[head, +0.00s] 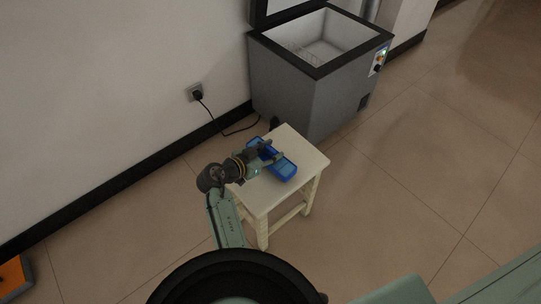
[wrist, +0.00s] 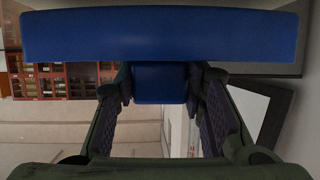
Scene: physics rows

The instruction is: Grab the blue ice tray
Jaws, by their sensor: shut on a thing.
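The blue ice tray (head: 285,170) is at the top of a small cream stool in the head view. My gripper (head: 269,154) reaches it from the left, with its fingers at the tray. In the wrist view, the tray (wrist: 160,36) fills the upper part as a wide blue band, with a narrower blue part (wrist: 160,83) between the fingers of my gripper (wrist: 160,88). The gripper is shut on the tray. Whether the tray touches the stool top is hard to tell.
The cream stool (head: 301,153) stands beside a grey chest freezer (head: 291,92) with its lid up. A black cable runs from the freezer side to a wall socket (head: 195,92). Tiled floor (head: 400,190) is clear to the right. An orange item (head: 12,278) lies at the lower left.

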